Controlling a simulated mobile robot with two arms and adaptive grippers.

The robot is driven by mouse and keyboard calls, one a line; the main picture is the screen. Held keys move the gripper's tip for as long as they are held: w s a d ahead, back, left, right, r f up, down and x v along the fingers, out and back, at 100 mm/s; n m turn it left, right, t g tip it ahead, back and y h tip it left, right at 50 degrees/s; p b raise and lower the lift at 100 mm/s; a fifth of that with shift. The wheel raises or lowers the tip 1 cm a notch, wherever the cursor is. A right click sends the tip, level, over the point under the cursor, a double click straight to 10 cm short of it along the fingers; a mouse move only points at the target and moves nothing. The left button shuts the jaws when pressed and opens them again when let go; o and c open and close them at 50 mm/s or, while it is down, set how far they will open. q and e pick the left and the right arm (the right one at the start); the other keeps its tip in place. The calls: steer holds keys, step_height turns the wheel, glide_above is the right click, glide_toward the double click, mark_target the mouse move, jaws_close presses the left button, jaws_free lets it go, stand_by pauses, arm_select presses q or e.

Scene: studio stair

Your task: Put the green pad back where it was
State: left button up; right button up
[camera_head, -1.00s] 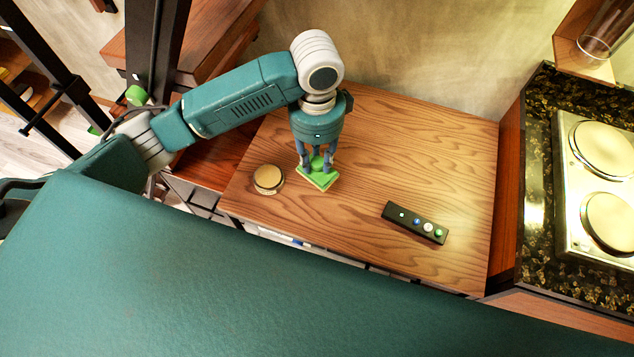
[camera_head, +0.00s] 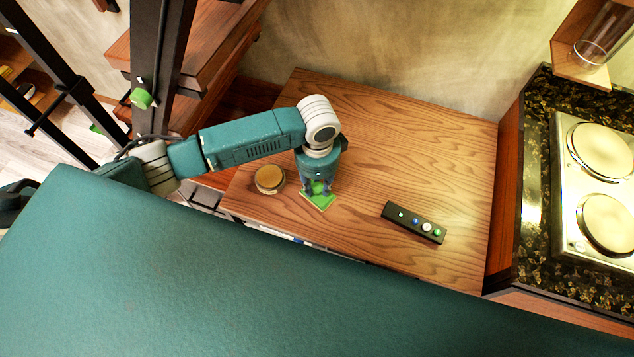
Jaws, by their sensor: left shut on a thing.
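The green pad (camera_head: 318,203) is a small flat square with a green knob-like part on top, at the front middle of the wooden tabletop (camera_head: 420,150). My left gripper (camera_head: 318,188) points down over it and is shut on its upper part. The pad's lower face is at or just above the wood; I cannot tell which. The gripper's fingers hide part of the knob. My right gripper does not show.
A round tan-topped jar or tin (camera_head: 269,179) stands just left of the pad. A black strip with several coloured buttons (camera_head: 414,222) lies to the right. A hob with two round plates (camera_head: 603,150) is at the far right. The back of the tabletop is clear.

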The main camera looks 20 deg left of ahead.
mark_target(317, 187)
arm_select(q)
steer(key=shift+f, duration=0.15)
steer(key=o, duration=1)
steer(key=shift+c, duration=0.2)
step_height(317, 187, up, 12)
steer(key=b, duration=0.1)
steer(key=shift+r, duration=0.2)
